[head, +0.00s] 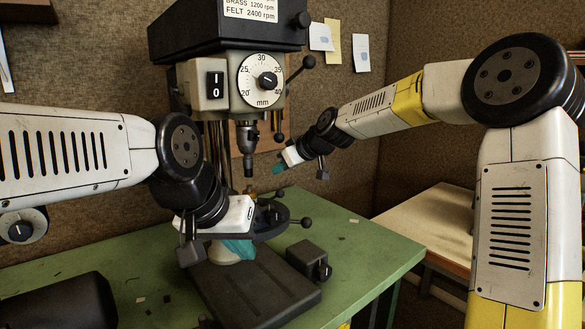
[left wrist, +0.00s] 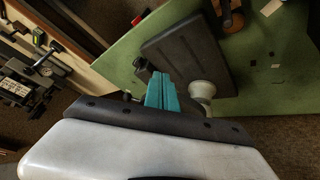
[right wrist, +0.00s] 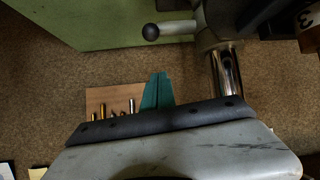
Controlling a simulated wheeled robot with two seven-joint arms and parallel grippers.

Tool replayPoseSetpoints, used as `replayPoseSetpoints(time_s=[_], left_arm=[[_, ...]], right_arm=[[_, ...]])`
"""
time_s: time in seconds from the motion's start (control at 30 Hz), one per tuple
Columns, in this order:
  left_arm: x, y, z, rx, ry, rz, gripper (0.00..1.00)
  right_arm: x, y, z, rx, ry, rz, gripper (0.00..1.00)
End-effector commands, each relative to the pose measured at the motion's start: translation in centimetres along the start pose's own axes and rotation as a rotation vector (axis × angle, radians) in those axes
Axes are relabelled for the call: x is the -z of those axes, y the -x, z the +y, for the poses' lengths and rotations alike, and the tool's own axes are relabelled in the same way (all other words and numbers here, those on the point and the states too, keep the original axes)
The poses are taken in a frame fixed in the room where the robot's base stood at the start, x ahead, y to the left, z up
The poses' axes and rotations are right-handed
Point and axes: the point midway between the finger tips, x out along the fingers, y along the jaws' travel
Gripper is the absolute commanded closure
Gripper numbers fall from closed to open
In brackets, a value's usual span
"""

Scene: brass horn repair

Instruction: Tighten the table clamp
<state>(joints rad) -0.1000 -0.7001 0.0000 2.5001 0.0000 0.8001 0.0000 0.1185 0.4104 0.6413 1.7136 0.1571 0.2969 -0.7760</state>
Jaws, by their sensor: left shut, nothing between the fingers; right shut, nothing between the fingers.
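The drill press's round dark work table (head: 272,214) sits on the column above the green bench. A short lever with a black ball knob (head: 307,223) sticks out to its right. In the right wrist view a grey lever with a black ball end (right wrist: 150,32) juts from the column fitting, beside the shiny column (right wrist: 226,72). I cannot tell which lever is the clamp. My left gripper (head: 238,249) is shut and empty, low in front of the column, above the dark base plate (head: 245,288). My right gripper (head: 279,168) is shut and empty, right of the chuck, apart from the levers.
The chuck (head: 247,140) hangs above the work table. A black block with a knob (head: 309,260) stands on the green bench (head: 362,232), right of the base. A wooden board with several bits (right wrist: 115,103) is on the wall. A black cylinder (head: 62,302) lies at front left.

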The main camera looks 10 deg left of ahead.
Motion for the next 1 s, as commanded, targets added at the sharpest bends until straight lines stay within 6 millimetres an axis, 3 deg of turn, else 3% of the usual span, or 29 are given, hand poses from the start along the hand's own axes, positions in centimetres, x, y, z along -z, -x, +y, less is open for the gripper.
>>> replayPoseSetpoints(time_s=[0.1,0.33,0.63,1.0], left_arm=[[0.0,0.0,0.0,0.000,0.000,0.000,1.00],[0.0,0.0,0.0,0.000,0.000,0.000,1.00],[0.0,0.0,0.0,0.000,0.000,0.000,1.00],[0.0,0.0,0.0,0.000,0.000,0.000,1.00]], right_arm=[[0.0,-2.4,-0.2,0.004,0.001,0.000,1.00],[0.0,-6.0,-0.2,0.002,0.001,-0.001,1.00],[-3.1,-4.7,0.1,-0.001,-0.002,-0.002,1.00],[-3.8,-4.5,0.0,0.000,0.001,0.000,1.00]])
